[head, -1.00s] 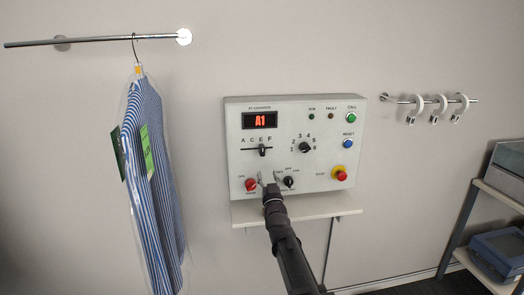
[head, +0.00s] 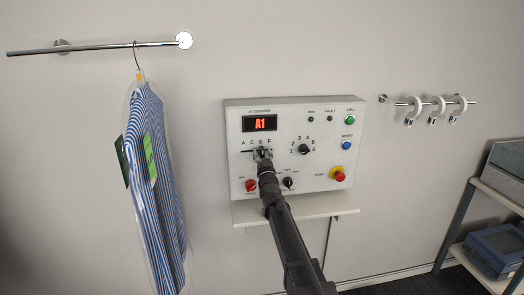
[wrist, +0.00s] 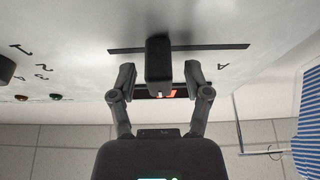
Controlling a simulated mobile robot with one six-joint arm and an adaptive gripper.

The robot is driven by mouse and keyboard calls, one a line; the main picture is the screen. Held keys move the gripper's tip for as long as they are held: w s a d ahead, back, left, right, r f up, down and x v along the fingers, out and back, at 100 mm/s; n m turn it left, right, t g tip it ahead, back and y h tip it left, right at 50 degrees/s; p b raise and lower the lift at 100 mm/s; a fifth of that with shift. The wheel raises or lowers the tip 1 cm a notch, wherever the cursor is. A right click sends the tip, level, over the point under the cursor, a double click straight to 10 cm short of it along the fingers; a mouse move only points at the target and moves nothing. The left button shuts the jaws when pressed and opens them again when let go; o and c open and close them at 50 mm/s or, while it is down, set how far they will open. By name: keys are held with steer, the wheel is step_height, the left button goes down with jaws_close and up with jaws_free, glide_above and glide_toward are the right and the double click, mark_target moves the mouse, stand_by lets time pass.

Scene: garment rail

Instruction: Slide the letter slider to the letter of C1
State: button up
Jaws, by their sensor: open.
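The control panel (head: 310,165) is a pale box on the wall; its red display (head: 260,123) reads A1. Below it the letters A, C, E, F stand over a dark horizontal slot, where the letter slider's knob is mostly hidden by my gripper (head: 262,155), at about E. In the wrist view, which looks turned over, the black slider knob (wrist: 158,58) stands on its slot (wrist: 220,46), with the A to the right. My gripper (wrist: 160,78) is open, one finger on each side of the knob, with gaps visible.
A number dial (head: 304,149) is right of the slider; a red knob (head: 251,186), a black knob (head: 288,183) and a red stop button (head: 338,174) sit lower. A shelf (head: 300,208) is under the panel. A striped shirt (head: 155,190) hangs left.

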steer(key=shift+w+r, duration=0.1)
steer(key=shift+w, duration=0.15)
jaws_close()
